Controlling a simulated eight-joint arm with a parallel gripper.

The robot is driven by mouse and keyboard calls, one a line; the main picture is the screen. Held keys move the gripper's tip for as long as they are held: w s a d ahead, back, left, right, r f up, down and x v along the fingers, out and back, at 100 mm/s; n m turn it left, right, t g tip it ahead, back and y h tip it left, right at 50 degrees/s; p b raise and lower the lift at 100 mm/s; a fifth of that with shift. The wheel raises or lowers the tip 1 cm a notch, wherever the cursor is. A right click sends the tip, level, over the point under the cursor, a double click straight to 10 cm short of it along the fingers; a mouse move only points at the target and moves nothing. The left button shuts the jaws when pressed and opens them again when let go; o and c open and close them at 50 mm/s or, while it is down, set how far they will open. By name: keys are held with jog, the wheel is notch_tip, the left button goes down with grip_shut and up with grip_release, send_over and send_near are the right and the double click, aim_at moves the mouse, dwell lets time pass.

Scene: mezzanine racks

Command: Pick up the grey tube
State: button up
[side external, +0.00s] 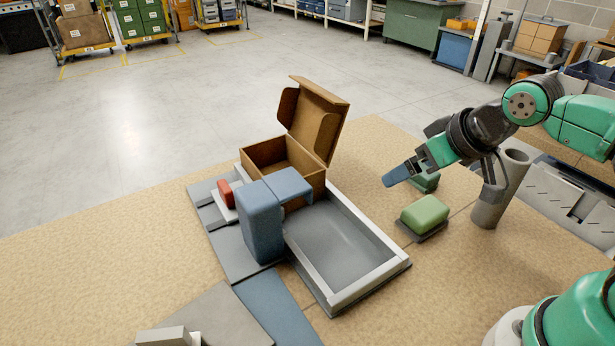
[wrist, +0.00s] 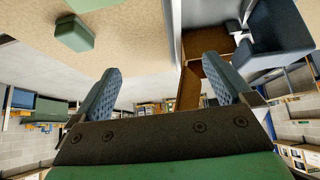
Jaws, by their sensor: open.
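The grey tube (side external: 509,182) stands upright on the tan surface at the right in the side view. Its open top shows, and part of my arm hides some of its left side. I do not make it out in the wrist view. My gripper (side external: 396,175) is to the left of the tube, apart from it, with its blue fingers pointing left. In the wrist view, the fingers of my gripper (wrist: 162,85) are spread with nothing between them.
A green block (side external: 424,214) sits left of the tube, with another green thing (side external: 427,183) behind it. A grey tray (side external: 345,240), a blue block (side external: 260,225) and an open cardboard box (side external: 262,156) stand further left.

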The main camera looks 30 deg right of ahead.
aim_at(522, 159)
dwell(0.7)
jog(key=d+f+n+g+h, duration=0.1)
jog(key=d+n+h, duration=0.1)
jog(key=d+n+g+h, duration=0.1)
jog(key=d+n+h, duration=0.1)
jog(key=d+n, duration=0.1)
jog(key=s+d+f+n+g+h, duration=0.1)
jog(key=d+n+g, duration=0.1)
jog(key=n, duration=0.1)
jog(key=shift+d+f+h, duration=0.3)
jog(key=shift+d+h, duration=0.05)
jog(key=shift+h, duration=0.05)
jog(key=s+d+n+g+h, duration=0.1)
jog(key=d+n+g+h, duration=0.1)
jog(key=s+d+r+n+g+h, duration=0.1)
jog(key=d+n+g+h, duration=0.1)
jog(key=s+d+n+g+h, duration=0.1)
jog(key=d+n+h, duration=0.1)
jog(key=shift+d+r+g, duration=0.25)
jog(key=shift+r+g, duration=0.1)
jog(key=shift+g, duration=0.05)
jog(key=shift+s+d+r+n+g+h, duration=0.25)
jog(key=shift+s+n+g+h, duration=0.15)
jog(key=shift+g+h, duration=0.1)
jog(key=shift+x, duration=2.75)
